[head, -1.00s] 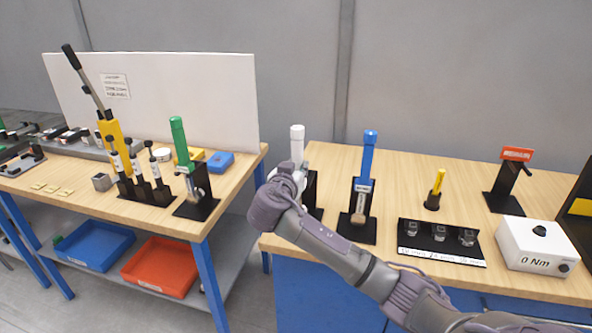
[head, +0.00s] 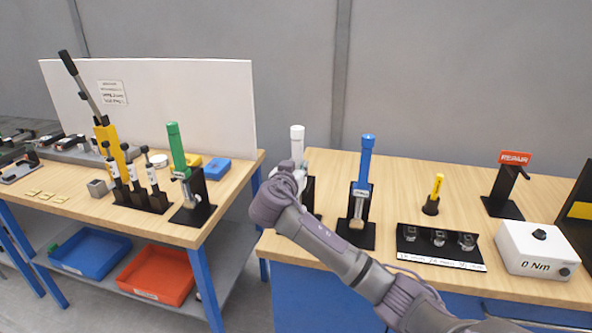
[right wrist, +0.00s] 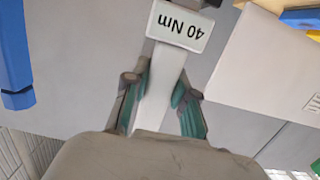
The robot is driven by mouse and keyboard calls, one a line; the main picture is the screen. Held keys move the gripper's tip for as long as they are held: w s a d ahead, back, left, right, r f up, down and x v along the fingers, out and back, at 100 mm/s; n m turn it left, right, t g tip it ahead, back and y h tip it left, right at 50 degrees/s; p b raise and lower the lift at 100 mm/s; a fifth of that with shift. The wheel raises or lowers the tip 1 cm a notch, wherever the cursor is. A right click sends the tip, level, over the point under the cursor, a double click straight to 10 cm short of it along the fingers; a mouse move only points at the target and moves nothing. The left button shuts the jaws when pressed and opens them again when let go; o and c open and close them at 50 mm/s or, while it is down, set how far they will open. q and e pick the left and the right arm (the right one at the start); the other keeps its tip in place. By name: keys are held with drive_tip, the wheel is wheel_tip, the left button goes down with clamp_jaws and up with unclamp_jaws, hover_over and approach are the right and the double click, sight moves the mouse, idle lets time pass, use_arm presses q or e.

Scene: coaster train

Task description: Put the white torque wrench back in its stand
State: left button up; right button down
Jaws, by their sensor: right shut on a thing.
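The white torque wrench (head: 297,140) stands upright at the left end of the right bench, its white handle showing above my right gripper (head: 289,170). In the right wrist view my right gripper (right wrist: 160,95) is shut on the white wrench, with a finger on each side of its white body (right wrist: 164,75). A "40 Nm" label (right wrist: 180,27) shows beyond the fingers. A black stand (head: 311,190) shows partly behind my gripper and wrist. The wrench's lower end is hidden, so I cannot tell whether it sits in the stand. My left gripper is not in view.
A blue wrench (head: 364,160) in its black stand is close on the right. A black socket tray (head: 415,255), a yellow-handled tool (head: 436,190) and a white 0 Nm box (head: 538,246) are farther right. A green wrench (head: 177,150) stands on the left bench (head: 115,215).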

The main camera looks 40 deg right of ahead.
drive_tip(key=shift+w+d+r+b, duration=0.25)
drive_tip(key=shift+w+d+b, duration=0.35)
drive_tip(key=shift+w+d, duration=0.35)
drive_tip(key=shift+s, duration=0.1)
idle(1.0)
drive_tip(key=shift+f+b, duration=0.9)
drive_tip(key=shift+b, duration=0.15)
idle(0.6)
